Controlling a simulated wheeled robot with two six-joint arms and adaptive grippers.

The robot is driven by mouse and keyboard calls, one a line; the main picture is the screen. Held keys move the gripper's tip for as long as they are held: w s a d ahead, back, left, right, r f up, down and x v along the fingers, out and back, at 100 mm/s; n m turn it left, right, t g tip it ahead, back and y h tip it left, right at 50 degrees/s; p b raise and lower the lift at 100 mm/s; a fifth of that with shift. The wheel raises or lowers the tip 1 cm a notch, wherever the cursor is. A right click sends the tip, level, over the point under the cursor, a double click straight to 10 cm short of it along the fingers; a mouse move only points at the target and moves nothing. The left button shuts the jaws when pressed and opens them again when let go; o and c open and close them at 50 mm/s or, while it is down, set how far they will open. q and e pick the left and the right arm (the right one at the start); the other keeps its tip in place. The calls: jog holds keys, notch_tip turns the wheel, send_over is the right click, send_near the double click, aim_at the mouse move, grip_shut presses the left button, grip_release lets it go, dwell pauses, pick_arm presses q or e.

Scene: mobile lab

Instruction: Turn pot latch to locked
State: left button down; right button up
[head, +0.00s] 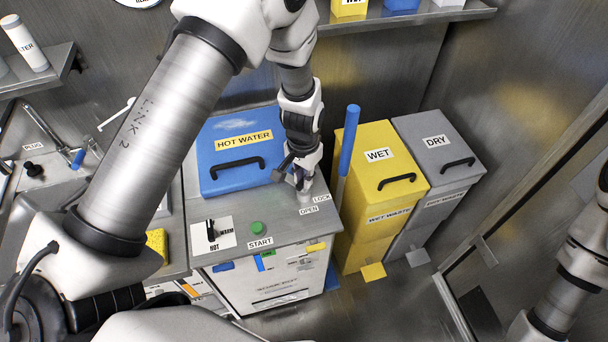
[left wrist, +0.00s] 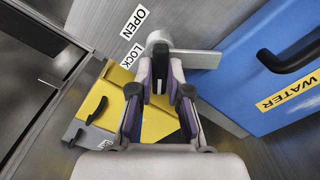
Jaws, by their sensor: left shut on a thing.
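The blue pot lid marked HOT WATER (head: 222,160), with a black handle, is down on the grey counter unit. The pot latch (head: 306,197) is a pale knob at the lid's right front corner, beside the OPEN (head: 309,210) and LOCK (head: 322,198) labels. My left gripper (head: 302,183) is at the latch from above. In the left wrist view its fingers (left wrist: 160,60) are shut on the latch (left wrist: 159,38), whose round pale end shows past the fingertips. The fingers hide part of the latch, so its exact angle is unclear. My right gripper is outside the view.
A green START button (head: 258,228) and a black HOT/WARM switch (head: 211,232) are on the counter. Yellow WET (head: 382,165) and grey DRY (head: 440,150) bins stand further right. The floor in front is clear.

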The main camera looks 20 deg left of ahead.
pick_arm(q)
jog(key=m, duration=0.4)
jog(key=shift+f, duration=0.1)
jog(key=shift+a+m, duration=0.1)
jog(key=shift+m, duration=1.6)
jog(key=shift+s+f, duration=0.1)
jog(key=c, duration=1.1)
grip_release()
jog(key=shift+c, duration=0.2)
jog(key=shift+w+d, duration=0.25)
jog(key=shift+w, duration=0.05)
notch_tip(320, 180, up, 12)
jog(key=shift+f, duration=0.1)
